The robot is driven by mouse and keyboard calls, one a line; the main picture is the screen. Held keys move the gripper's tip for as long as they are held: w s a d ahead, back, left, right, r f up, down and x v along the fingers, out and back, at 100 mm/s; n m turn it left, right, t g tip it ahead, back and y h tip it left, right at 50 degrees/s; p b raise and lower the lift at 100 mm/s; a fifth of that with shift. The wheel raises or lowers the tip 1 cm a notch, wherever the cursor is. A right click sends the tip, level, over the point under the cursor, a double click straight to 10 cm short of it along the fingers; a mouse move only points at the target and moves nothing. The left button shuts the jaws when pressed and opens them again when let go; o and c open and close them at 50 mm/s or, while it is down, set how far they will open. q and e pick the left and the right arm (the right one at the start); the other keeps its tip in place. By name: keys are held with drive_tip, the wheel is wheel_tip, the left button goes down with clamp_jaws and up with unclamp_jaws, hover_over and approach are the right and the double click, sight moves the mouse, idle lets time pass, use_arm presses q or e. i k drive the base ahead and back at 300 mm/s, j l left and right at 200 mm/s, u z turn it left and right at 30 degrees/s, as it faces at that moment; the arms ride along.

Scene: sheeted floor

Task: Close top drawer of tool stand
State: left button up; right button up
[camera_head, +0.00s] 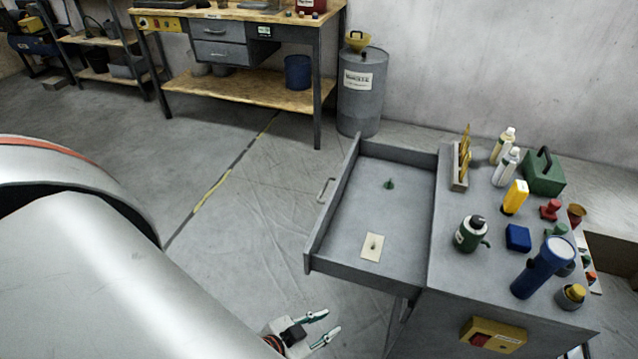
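The tool stand (465,285) is a grey cabinet at the right. Its top drawer (345,205) is pulled well out toward the left, with its handle (326,191) on the front panel facing left. A small green item (389,184) and a cream plate (372,247) lie inside the drawer. My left gripper (328,324) is at the bottom centre, below the drawer's near corner in the picture and apart from it. Its two fingers are spread with nothing between them. My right gripper is out of view.
Bottles, a blue flashlight (542,267), a green oil can (469,234) and a green case (543,172) crowd the stand's top. A grey drum (361,95) stands behind the drawer. A workbench (237,89) is at the back. The floor left of the drawer is clear.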

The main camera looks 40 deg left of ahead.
sight(359, 202)
drive_tip(key=j, duration=0.7)
drive_tip(key=k+j, duration=0.15)
drive_tip(key=j, duration=1.2)
drive_tip(key=k+u, duration=0.05)
drive_tip(key=k, duration=0.05)
